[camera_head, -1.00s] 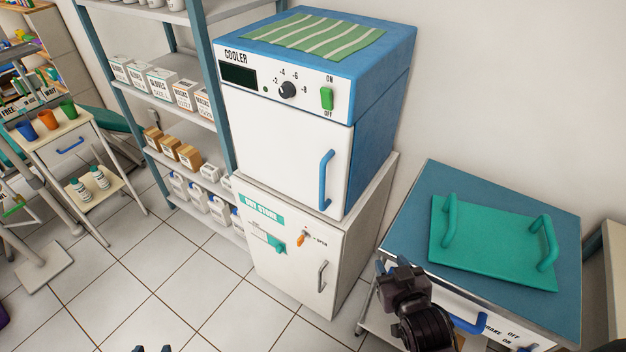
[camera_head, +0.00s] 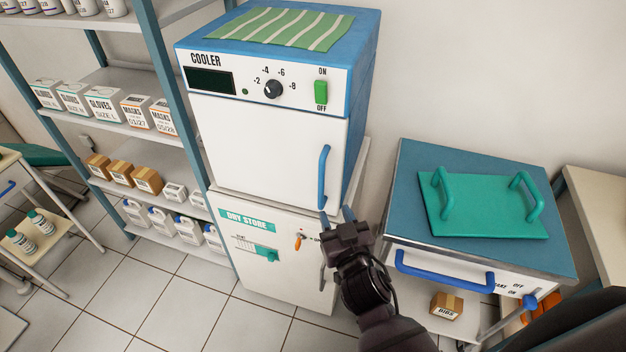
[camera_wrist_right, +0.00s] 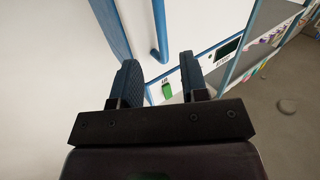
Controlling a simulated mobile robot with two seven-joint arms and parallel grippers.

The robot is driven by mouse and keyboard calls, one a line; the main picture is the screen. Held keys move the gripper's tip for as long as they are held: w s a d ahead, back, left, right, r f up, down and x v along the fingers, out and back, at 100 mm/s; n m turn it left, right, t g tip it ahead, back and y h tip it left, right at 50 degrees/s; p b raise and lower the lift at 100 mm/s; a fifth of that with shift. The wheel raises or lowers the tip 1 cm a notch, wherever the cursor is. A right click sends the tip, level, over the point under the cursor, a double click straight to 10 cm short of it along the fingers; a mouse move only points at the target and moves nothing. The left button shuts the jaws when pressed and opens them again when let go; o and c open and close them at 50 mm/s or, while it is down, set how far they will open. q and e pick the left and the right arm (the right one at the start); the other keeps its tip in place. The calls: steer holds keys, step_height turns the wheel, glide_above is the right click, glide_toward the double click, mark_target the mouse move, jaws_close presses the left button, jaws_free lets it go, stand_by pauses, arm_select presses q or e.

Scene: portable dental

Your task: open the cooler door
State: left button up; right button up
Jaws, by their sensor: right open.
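The cooler (camera_head: 265,142) is a white-fronted blue box on top of the dry store cabinet, and its door is shut. Its blue vertical handle (camera_head: 323,176) is at the right side of the door. My right gripper (camera_head: 336,217) is open and empty, just below the handle's lower end, with its fingers pointing up toward it. In the right wrist view the handle (camera_wrist_right: 160,35) shows ahead of the open fingers (camera_wrist_right: 163,82), apart from them and not between them. My left gripper is not in view.
The dry store cabinet (camera_head: 227,249) stands under the cooler, with an orange key and a handle on its front. A blue-topped cart (camera_head: 412,165) with a green tray (camera_head: 480,212) stands at the right. Shelves (camera_head: 130,132) with boxes stand at the left.

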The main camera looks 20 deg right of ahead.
mark_target(322, 184)
steer(key=shift+m, duration=0.3)
steer(key=w, duration=1)
steer(key=shift+w+d+r, duration=0.1)
steer(key=shift+w, duration=0.3)
jaws_close()
